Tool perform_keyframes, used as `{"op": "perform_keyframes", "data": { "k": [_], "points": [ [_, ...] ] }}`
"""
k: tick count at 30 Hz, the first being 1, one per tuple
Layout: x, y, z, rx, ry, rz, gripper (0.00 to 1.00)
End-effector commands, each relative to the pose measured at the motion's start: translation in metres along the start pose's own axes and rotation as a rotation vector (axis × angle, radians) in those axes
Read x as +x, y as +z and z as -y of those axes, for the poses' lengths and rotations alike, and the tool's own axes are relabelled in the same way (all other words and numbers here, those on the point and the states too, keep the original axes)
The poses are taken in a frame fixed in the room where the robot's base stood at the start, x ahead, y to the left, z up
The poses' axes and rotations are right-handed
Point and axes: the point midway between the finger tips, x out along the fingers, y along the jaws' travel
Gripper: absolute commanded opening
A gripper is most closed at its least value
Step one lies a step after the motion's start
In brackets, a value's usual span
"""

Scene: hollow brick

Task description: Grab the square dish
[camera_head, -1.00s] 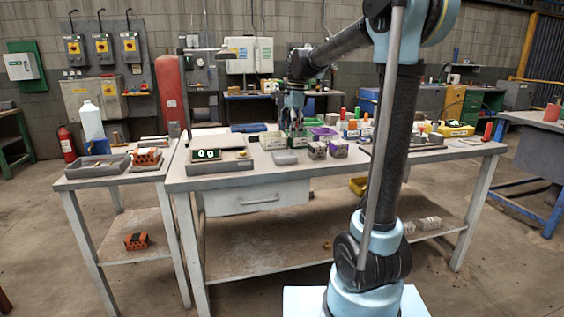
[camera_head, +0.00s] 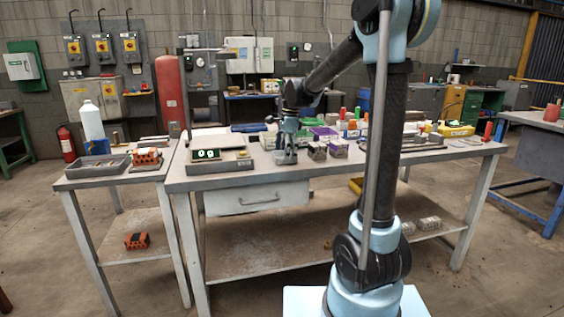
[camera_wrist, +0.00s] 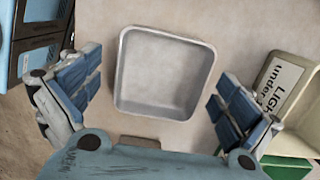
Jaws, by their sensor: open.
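The square dish (camera_wrist: 163,75) is a shallow grey tray with rounded corners and a raised rim. In the wrist view it lies on the grey bench top, between the spread fingers of my gripper (camera_wrist: 150,108). The blue-padded fingers stand apart on either side of it, and neither visibly touches it. In the head view my gripper (camera_head: 287,155) points down near the front edge of the bench and hides most of the dish.
A beige bin (camera_wrist: 302,105) with a printed label is close to the right finger, with a green bin (camera_wrist: 285,167) below it. A dark-and-blue box (camera_wrist: 38,45) is at the left. The scale (camera_head: 208,155) and patterned blocks (camera_head: 317,150) flank my gripper on the bench (camera_head: 345,166).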

Motion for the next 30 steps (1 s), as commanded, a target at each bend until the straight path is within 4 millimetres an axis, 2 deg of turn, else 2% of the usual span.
{"op": "perform_keyframes", "data": {
  "k": [5,9,11,12,23,26,30],
  "points": [
    [0.000,0.000,0.000,0.000,0.000,0.000,0.98],
    [0.000,0.000,0.000,0.000,0.000,0.000,0.67],
    [0.000,0.000,0.000,0.000,0.000,0.000,0.53],
    [0.000,0.000,0.000,0.000,0.000,0.000,0.51],
    [-0.003,0.001,0.000,-0.001,0.000,0.000,0.51],
    [-0.011,0.003,0.000,-0.001,0.000,0.000,0.51],
    [-0.032,0.005,0.000,-0.002,0.000,0.000,0.51]
  ]
}}
